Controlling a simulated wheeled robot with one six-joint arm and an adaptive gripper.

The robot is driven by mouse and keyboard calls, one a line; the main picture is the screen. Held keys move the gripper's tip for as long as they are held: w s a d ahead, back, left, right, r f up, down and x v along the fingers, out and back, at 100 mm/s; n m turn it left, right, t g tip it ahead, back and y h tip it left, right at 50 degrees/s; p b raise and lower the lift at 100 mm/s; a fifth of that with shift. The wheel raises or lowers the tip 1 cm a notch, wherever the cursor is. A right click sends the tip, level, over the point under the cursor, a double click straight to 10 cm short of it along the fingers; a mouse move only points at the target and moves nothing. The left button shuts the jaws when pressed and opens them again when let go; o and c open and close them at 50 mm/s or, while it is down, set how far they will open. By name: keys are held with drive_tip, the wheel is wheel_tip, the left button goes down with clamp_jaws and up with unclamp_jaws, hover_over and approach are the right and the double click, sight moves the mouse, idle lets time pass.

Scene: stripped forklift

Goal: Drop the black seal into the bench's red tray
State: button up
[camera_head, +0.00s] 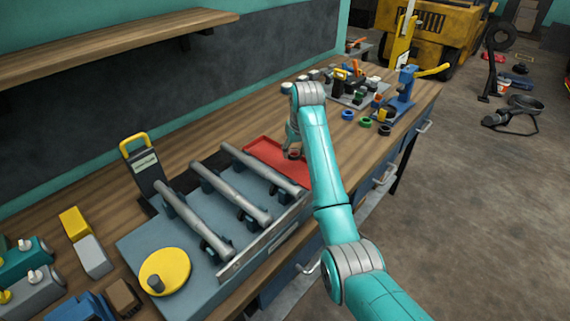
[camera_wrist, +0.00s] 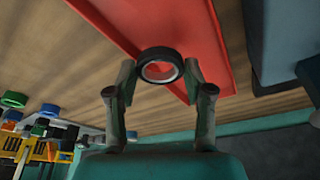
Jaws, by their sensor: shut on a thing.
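The black seal (camera_wrist: 160,51) is a dark ring with a pale inner rim, held between the fingertips of my gripper (camera_wrist: 160,72) in the wrist view. My gripper is shut on it. Behind the seal in the wrist view is the red tray (camera_wrist: 185,25). In the head view the red tray (camera_head: 264,147) lies on the bench, partly covered by my arm. My gripper (camera_head: 292,154) is over the tray there. The gap between the seal and the tray floor cannot be judged.
A grey fixture with several metal bars (camera_head: 245,188) stands just left of the tray. Green and blue rings (camera_head: 348,115) and a blue tool stand (camera_head: 402,95) are to the right. A yellow disc (camera_head: 165,270) is at the near left. Bare wood surrounds the tray's far side.

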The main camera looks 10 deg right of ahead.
drive_tip(key=shift+f, duration=0.9)
drive_tip(key=o, duration=1)
drive_tip(key=shift+v, duration=3.75)
